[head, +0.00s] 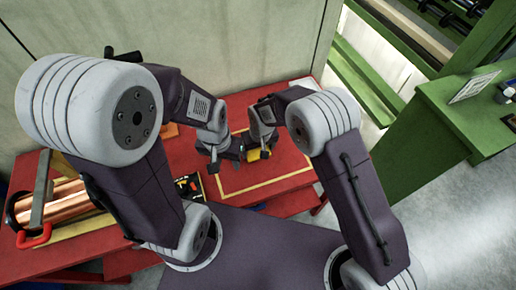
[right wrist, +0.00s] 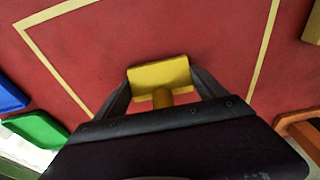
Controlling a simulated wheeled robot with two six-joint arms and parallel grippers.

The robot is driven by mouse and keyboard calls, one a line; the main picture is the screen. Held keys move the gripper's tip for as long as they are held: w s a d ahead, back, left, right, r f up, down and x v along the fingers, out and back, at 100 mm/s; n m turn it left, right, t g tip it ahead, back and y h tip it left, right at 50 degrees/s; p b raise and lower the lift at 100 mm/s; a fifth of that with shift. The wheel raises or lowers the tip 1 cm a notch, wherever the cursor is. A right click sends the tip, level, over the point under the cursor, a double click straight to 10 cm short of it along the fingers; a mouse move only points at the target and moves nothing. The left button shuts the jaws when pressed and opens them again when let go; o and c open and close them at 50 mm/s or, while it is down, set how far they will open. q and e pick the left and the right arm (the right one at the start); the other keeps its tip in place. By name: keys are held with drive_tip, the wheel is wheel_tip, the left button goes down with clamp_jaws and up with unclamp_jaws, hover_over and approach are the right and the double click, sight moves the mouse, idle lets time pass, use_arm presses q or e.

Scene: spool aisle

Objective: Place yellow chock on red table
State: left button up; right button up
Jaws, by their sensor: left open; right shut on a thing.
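The yellow chock (right wrist: 160,76) is between the fingers of my right gripper (right wrist: 163,90) in the right wrist view, over the red surface inside a yellow outline. In the head view a small part of the chock (head: 254,155) shows at my right gripper (head: 263,152). I cannot tell if the chock touches the surface. The red table (head: 290,160) carries the yellow outlined rectangle. My left gripper (head: 214,160) is open over the table, left of the right gripper, with nothing seen in it.
Copper-coloured rods (head: 68,204) and a red-handled tool (head: 34,238) lie at the table's left. Blue (right wrist: 10,95), green (right wrist: 36,129) and orange (right wrist: 300,128) pieces border the right wrist view. A green bench (head: 425,135) stands right. The outlined area looks mostly clear.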

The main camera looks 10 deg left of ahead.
drive_tip(key=shift+f, duration=0.1)
drive_tip(key=o, duration=1.5)
drive_tip(key=shift+c, duration=0.2)
wheel_tip(320, 180, up, 12)
drive_tip(key=s+d, duration=0.1)
drive_tip(key=shift+s, duration=0.35)
drive_tip(key=s+d+m, duration=0.2)
drive_tip(key=d+m, duration=0.2)
drive_tip(key=d, duration=1.5)
drive_tip(key=s+d+m, duration=0.3)
drive_tip(key=s+d, duration=0.6)
drive_tip(key=shift+d+f+h, duration=0.3)
drive_tip(key=shift+f+h, duration=0.1)
